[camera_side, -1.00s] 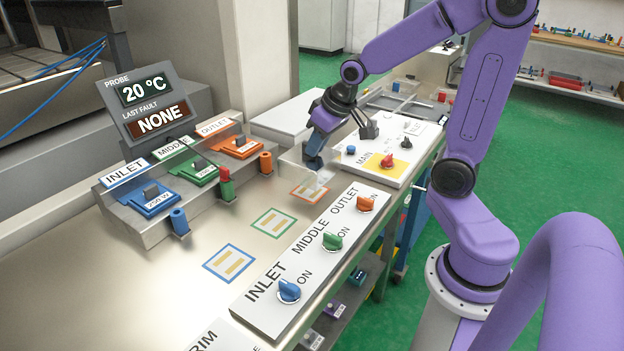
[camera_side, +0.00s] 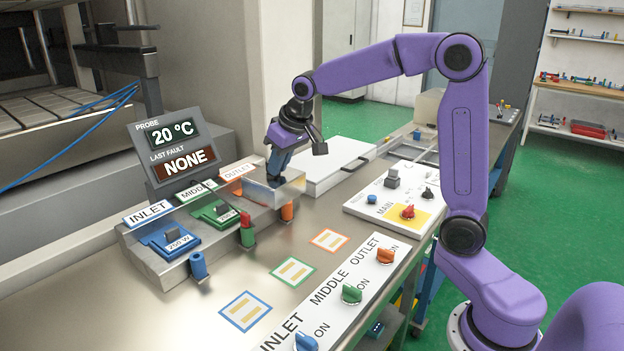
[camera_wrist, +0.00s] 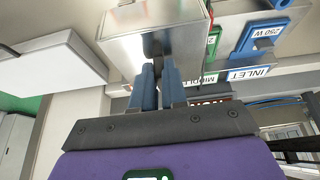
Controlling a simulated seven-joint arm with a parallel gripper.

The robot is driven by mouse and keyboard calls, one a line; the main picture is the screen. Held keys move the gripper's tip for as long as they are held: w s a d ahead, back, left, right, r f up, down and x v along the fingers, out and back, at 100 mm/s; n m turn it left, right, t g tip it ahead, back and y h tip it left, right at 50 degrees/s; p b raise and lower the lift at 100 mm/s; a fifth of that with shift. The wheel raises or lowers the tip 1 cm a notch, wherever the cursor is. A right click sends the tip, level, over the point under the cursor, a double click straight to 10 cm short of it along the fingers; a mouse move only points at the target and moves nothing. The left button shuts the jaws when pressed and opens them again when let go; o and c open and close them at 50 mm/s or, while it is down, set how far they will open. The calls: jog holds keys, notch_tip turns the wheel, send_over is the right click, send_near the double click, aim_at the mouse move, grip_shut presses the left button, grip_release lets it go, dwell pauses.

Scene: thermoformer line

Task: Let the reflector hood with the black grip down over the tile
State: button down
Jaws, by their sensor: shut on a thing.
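The reflector hood (camera_side: 292,189) is a shiny, open-looking metal box at the outlet end of the stepped heater block. My gripper (camera_side: 276,170) points down and is shut on the hood's black grip, which shows between the blue fingers in the wrist view (camera_wrist: 152,46). The hood (camera_wrist: 135,48) fills the top middle of that view. In the side view the hood covers the place of the orange outlet tile, which is hidden. I cannot tell whether the hood rests or hangs slightly above. The green middle tile (camera_side: 215,212) and blue inlet tile (camera_side: 165,240) are uncovered.
A probe display (camera_side: 178,150) stands behind the block. Blue, red-green and orange posts line its front, the orange post (camera_side: 287,210) close below the hood. A white box (camera_side: 325,165) lies right of the hood. The metal bench (camera_side: 215,290) in front is clear around the coloured squares.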

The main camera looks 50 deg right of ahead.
jog(key=w+a+r, duration=0.5)
jog(key=w+a, duration=0.3)
jog(key=w, duration=0.2)
jog(key=shift+a, duration=0.15)
jog(key=shift+f, duration=2.85)
jog(key=shift+f, duration=2.8)
jog(key=c, duration=1.1)
grip_release()
jog(key=v, duration=1.7)
jog(key=shift+r, duration=0.2)
